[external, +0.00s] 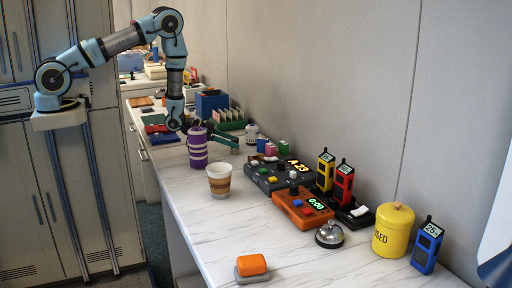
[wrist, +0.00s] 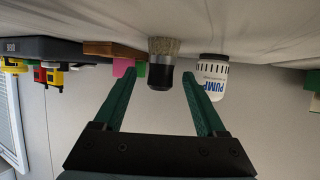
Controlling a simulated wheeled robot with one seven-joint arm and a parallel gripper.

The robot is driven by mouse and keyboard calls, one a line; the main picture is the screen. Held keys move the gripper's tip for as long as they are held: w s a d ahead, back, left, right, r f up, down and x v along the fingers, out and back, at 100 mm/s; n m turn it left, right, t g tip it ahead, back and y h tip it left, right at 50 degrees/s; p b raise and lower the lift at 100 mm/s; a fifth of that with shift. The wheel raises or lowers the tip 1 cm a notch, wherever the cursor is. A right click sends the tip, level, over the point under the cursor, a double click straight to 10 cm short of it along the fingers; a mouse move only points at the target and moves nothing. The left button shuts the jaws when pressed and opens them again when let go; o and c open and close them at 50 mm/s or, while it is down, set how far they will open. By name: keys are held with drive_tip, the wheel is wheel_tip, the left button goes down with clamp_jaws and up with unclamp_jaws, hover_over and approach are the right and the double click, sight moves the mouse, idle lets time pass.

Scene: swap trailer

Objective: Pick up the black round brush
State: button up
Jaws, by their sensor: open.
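The black round brush (wrist: 160,76) shows in the wrist view, which looks upside down, with the worktop along its top. The brush has a short black body and pale bristles against the worktop. My gripper (wrist: 159,82) is open, its green fingers on either side of the brush in the picture. The brush lines up with the gap; I cannot tell how far between the fingers it is. No contact is visible. In the external view my gripper (external: 231,134) reaches low over the worktop, pointing right; I cannot make out the brush there.
A white PUMP container (wrist: 213,77) is close beside the right finger. Pink (wrist: 123,67) and green blocks are near the left finger.

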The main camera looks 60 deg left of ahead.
drive_tip(key=shift+w+d+f, duration=0.2)
drive_tip(key=shift+w+f, duration=0.05)
drive_tip(key=shift+w, duration=0.25)
clamp_jaws()
